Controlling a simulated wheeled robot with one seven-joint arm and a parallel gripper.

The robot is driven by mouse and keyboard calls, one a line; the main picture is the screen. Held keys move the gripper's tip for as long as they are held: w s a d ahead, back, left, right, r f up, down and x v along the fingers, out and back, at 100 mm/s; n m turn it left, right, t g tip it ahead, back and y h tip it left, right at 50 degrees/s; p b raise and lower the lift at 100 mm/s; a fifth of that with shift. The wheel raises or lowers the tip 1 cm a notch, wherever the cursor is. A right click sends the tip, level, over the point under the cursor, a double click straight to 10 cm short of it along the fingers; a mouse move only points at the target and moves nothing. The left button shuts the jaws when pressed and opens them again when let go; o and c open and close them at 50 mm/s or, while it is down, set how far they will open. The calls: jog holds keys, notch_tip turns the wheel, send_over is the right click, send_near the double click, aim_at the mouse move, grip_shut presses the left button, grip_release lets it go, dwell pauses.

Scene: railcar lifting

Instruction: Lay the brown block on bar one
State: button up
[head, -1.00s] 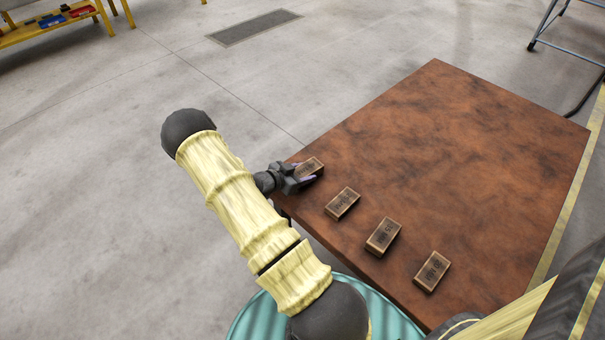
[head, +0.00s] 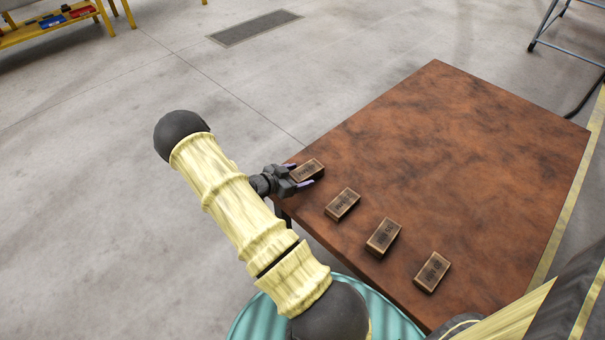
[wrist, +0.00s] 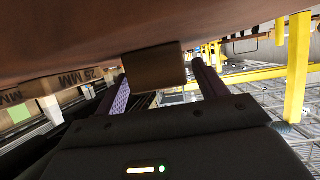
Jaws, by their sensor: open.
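Several brown blocks with dark lettering lie in a slanting row on the brown tabletop in the head view. The end block (head: 308,169) lies at the table's left edge. My gripper (head: 301,174) is open at this block, with a finger toward each side of it. In the wrist view a plain brown block face (wrist: 153,66) shows between my open fingers, with a gap on each side. It is not gripped. I cannot tell which block the task means, and I cannot make out a bar one.
The other blocks (head: 342,204), (head: 383,236) and (head: 432,271) lie to the right and nearer. The rest of the table (head: 460,150) is clear. A yellow shelf (head: 62,24) stands far left. A metal stand (head: 545,30) is at the upper right.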

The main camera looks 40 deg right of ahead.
jog(key=p+v, duration=0.4)
jog(key=v, duration=1.1)
jog(key=shift+w+r, duration=0.2)
jog(key=w+a+r+n+t+y, duration=0.5)
jog(key=w+r+y, duration=0.1)
jog(key=w+r, duration=0.1)
jog(key=s+a+r+n+t+y, duration=0.2)
jog(key=a+r+n+y, duration=0.3)
jog(key=a, duration=0.1)
jog(key=s+a+r+n+g+y, duration=0.1)
jog(key=s+r+n+g, duration=0.1)
jog(key=s, duration=0.7)
jog(key=s+a+r+n+g+y, duration=0.1)
jog(key=s+r+n+g, duration=0.1)
jog(key=s+r+n, duration=0.3)
jog(key=s+n, duration=0.1)
jog(key=s, duration=0.3)
jog(key=shift+s+a+r, duration=0.25)
jog(key=shift+a, duration=0.05)
jog(key=shift+o, duration=0.3)
